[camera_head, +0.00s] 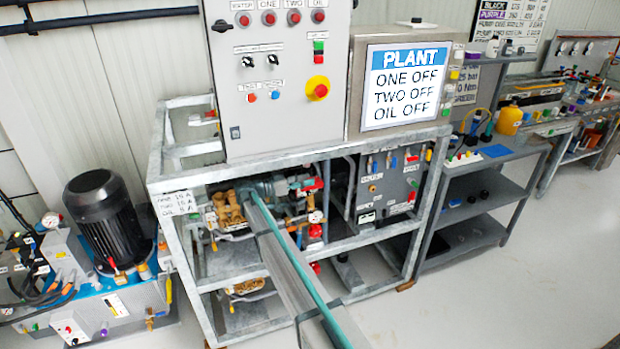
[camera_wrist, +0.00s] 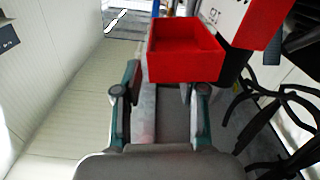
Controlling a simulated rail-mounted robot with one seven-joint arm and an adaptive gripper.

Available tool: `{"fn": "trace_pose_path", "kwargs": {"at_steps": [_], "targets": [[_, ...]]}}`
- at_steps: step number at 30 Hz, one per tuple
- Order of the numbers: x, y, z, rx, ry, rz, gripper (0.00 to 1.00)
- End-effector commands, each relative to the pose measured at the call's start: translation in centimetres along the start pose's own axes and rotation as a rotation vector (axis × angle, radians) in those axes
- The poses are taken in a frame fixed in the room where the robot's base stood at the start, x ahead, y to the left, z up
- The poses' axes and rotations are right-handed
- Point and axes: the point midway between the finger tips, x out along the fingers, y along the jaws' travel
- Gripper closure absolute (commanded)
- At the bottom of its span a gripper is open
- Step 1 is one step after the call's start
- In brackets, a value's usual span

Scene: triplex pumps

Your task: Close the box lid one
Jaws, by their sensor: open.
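In the wrist view, my gripper (camera_wrist: 160,92) is open, with one finger on each side and nothing held between them. A red box-like part (camera_wrist: 185,67) with a hollow, open face lies just beyond the fingertips, towards the right finger. I cannot tell whether it touches that finger, or whether it is the box or its lid. A second red part (camera_wrist: 262,22) with a white face stands at the upper right. No red box or lid can be made out clearly in the head view, and my gripper is not clearly visible there.
In the wrist view, dark curved hoses or cables (camera_wrist: 265,110) lie right of my gripper, and a pale wall (camera_wrist: 50,90) fills the left. The head view shows a framed pump rack (camera_head: 160,185) with a control cabinet (camera_head: 275,120), a motor unit (camera_head: 105,215) and shelves (camera_head: 490,190).

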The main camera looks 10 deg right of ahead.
Motion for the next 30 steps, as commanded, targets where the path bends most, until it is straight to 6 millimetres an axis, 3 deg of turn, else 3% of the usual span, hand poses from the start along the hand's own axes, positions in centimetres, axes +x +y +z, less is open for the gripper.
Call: {"fn": "trace_pose_path", "kwargs": {"at_steps": [6,15,17,23,30], "targets": [[1.8,0.0,0.0,0.000,0.001,-0.001,0.59],[2.0,0.0,0.0,0.000,0.001,-0.001,0.59],[1.9,0.0,0.0,0.000,0.001,-0.001,0.66],[1.9,0.0,0.0,0.000,0.000,-0.001,0.99],[1.9,0.0,0.1,0.002,0.000,-0.001,1.00]]}}
